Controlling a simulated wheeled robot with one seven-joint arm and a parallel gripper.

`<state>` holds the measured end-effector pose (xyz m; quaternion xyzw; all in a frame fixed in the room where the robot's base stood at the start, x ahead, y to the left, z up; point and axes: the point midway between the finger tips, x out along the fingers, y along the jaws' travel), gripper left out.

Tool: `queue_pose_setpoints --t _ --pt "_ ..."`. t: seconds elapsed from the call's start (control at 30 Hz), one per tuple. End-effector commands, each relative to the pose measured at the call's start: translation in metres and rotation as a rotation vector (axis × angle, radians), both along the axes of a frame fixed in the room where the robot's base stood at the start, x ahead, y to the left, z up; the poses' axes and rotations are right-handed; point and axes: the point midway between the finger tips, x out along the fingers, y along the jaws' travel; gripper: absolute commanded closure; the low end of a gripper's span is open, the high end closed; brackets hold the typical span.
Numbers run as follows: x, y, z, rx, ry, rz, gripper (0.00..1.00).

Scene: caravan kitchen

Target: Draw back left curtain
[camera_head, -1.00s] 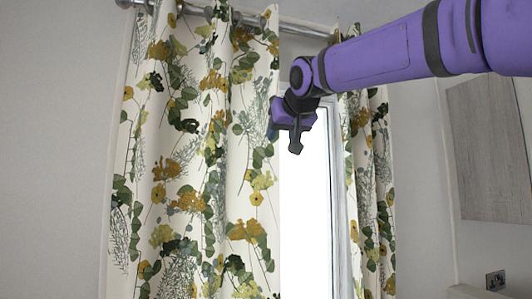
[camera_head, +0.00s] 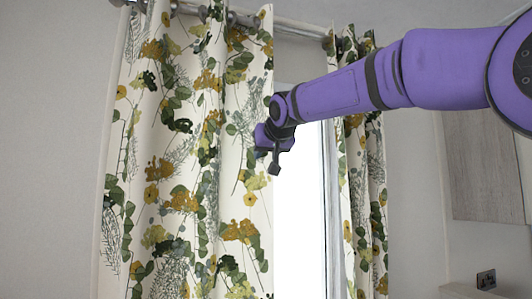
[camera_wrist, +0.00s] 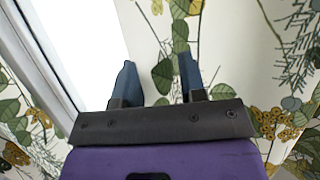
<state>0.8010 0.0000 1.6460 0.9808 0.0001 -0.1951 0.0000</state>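The left curtain (camera_head: 185,150), cream with green and mustard leaves, hangs in folds from the rail over the left part of the window. My gripper (camera_head: 270,150) is at its right-hand edge, around mid-height, overlapping that edge in the head view. In the wrist view my gripper (camera_wrist: 158,70) has its two dark fingers apart, with the curtain (camera_wrist: 225,50) behind and to the right of them. The curtain's edge runs close to the left finger. I cannot tell whether fabric lies between the fingers or touches them.
The bright window (camera_head: 300,200) shows between the curtains. The right curtain (camera_head: 362,190) hangs bunched at its right side. The curtain rail (camera_head: 300,28) runs along the top.

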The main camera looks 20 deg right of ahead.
Motion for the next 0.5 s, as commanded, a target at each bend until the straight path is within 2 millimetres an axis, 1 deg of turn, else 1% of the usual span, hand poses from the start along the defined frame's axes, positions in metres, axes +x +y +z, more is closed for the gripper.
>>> queue_pose_setpoints --t 0.03,0.13,0.17,0.37,0.5 --pt "0.000 0.000 0.000 0.000 0.000 0.000 0.74" --pt "0.000 0.000 0.000 0.000 0.000 0.000 0.97" --pt "0.000 0.000 0.000 0.000 0.000 0.000 1.00" --pt "0.000 0.002 0.000 -0.001 0.000 0.000 1.00" --pt "0.000 0.016 0.000 -0.001 0.000 0.003 1.00"
